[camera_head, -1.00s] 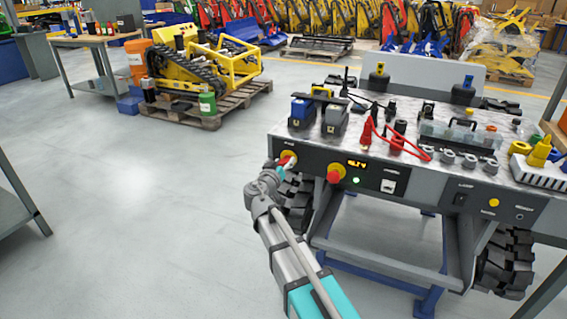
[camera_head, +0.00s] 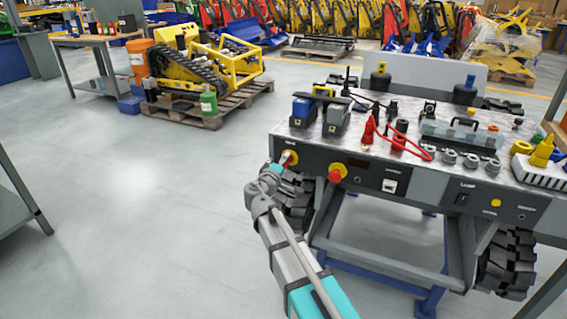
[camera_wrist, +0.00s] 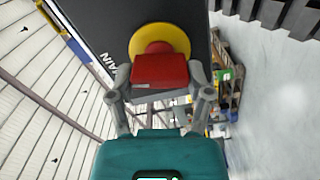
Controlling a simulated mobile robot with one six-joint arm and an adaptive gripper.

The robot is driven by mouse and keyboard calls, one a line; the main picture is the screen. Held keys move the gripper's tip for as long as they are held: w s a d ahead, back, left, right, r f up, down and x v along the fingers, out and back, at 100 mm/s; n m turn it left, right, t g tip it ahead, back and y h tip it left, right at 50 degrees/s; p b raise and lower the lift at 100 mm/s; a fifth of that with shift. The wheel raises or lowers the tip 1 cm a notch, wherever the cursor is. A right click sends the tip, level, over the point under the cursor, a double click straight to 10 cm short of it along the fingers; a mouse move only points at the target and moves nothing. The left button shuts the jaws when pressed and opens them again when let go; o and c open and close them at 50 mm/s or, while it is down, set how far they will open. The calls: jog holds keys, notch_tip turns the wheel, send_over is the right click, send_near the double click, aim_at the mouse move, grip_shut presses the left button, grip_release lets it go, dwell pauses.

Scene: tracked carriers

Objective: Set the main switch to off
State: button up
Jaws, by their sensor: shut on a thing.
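The main switch (camera_head: 290,157) is a red handle on a round yellow plate at the left end of the carrier's dark front panel. In the wrist view its red handle (camera_wrist: 160,70) fills the space between my fingers, with the yellow plate (camera_wrist: 178,34) behind it and part of a "MAIN" label beside it. My gripper (camera_head: 279,169) is shut on the red handle, one finger on each side. The panel display (camera_head: 357,164) is dark, and no green light shows below it.
A red knob on a yellow base (camera_head: 335,174) sits on the same panel just right of my gripper. A black tracked wheel (camera_head: 295,205) is below. The carrier's top (camera_head: 300,135) holds batteries, cables and tools. Open floor (camera_head: 150,220) lies to the left.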

jog(key=shift+a+n, duration=0.1)
jog(key=shift+n, duration=1.3)
jog(key=o, duration=1.1)
jog(key=shift+o, duration=0.2)
jog(key=v, duration=1.2)
